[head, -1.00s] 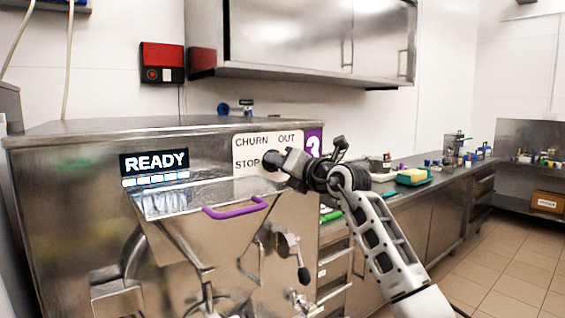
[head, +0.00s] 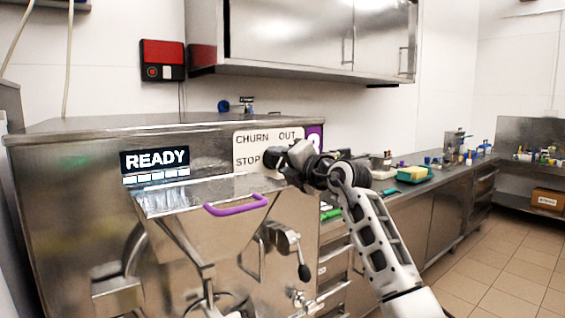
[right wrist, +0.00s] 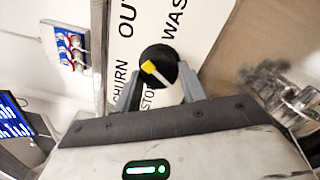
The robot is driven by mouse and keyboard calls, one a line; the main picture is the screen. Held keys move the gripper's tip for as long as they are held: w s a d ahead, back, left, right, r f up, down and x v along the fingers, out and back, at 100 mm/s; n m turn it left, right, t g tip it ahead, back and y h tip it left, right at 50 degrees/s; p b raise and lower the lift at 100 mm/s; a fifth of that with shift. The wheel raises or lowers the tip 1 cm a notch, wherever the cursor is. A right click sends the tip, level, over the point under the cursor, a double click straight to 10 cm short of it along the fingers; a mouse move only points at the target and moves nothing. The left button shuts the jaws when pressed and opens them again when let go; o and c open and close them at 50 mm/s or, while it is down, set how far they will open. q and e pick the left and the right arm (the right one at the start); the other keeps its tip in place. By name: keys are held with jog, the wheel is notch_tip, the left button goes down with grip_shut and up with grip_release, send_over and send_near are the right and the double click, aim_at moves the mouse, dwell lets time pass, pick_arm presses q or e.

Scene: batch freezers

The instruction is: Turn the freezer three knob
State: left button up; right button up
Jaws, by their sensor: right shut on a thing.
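The freezer three knob (right wrist: 158,66) is round and black with a yellow-tipped pointer, on a white plate (right wrist: 127,45) marked CHURN, OUT, WASH and STOP. In the right wrist view my right gripper (right wrist: 159,82) has one finger on each side of the knob, shut on it. In the head view my right gripper (head: 276,158) is at the front of the steel freezer (head: 80,200), covering most of the knob and part of the label plate (head: 262,138). The purple number tag (head: 315,134) is partly hidden behind the gripper. My left gripper is not in view.
A READY display (head: 155,162) and a purple handle (head: 236,206) are on the freezer front, left of my arm. A black-tipped lever (head: 303,270) hangs below the gripper. A counter (head: 405,185) with small items runs back to the right.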

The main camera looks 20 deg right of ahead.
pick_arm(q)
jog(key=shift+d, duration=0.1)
pick_arm(e)
jog(key=o, duration=1)
jog(key=shift+c, duration=0.2)
jog(key=shift+s+d, duration=0.1)
jog(key=shift+s, duration=0.05)
jog(key=shift+s+d+f, duration=0.1)
jog(key=shift+s, duration=0.25)
pick_arm(q)
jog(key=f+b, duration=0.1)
jog(key=b, duration=0.1)
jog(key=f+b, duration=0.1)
jog(key=b, duration=0.1)
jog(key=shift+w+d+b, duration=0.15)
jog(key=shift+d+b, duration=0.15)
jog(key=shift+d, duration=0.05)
pick_arm(e)
jog(key=v, duration=1.5)
